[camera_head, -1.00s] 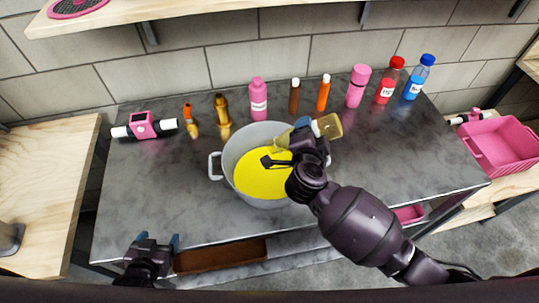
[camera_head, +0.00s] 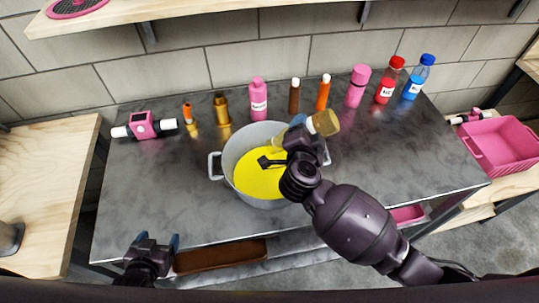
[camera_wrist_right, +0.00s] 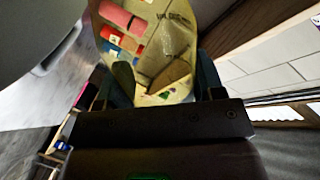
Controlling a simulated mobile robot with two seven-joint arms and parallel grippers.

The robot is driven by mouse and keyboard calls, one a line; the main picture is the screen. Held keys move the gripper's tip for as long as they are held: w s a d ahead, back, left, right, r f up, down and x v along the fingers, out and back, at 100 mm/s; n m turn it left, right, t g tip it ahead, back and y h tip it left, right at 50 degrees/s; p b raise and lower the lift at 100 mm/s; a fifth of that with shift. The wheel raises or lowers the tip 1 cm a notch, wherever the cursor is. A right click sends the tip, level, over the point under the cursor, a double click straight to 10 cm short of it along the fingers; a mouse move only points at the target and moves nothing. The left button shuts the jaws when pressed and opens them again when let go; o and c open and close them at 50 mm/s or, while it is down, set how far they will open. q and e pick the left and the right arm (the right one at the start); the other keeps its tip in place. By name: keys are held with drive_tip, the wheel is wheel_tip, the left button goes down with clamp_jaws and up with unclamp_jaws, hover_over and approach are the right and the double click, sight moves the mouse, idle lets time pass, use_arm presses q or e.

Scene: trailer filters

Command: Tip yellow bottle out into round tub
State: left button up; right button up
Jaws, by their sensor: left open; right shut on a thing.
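The round tub (camera_head: 217,172) is a grey two-handled pot in the middle of the table, with bright yellow contents (camera_head: 262,180) inside. My right gripper (camera_head: 299,130) is shut on the yellow bottle (camera_head: 325,123), a see-through amber one, over the tub's right back rim. The bottle lies tilted, one end to the right and its other part (camera_head: 279,143) over the tub; the gripper hides its middle. In the right wrist view the bottle (camera_wrist_right: 170,45) fills the space between the fingers. My left gripper (camera_head: 152,243) is open and empty at the table's front left edge.
Several bottles stand along the back, among them a pink one (camera_head: 258,98), an orange one (camera_head: 323,94), a red one (camera_head: 387,82) and a blue one (camera_head: 419,80). The table's left front is clear.

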drive_tip(key=shift+a+r+n, duration=0.3)
drive_tip(key=shift+n, duration=0.1)
idle(0.3)
idle(0.7)
drive_tip(key=d+f+m+y, duration=0.1)
drive_tip(key=d+f+m, duration=0.1)
drive_tip(key=f+m, duration=0.1)
drive_tip(key=shift+s+d+f, duration=0.1)
drive_tip(key=shift+d, duration=0.3)
drive_tip(key=shift+m, duration=0.3)
drive_tip(key=shift+f, duration=0.15)
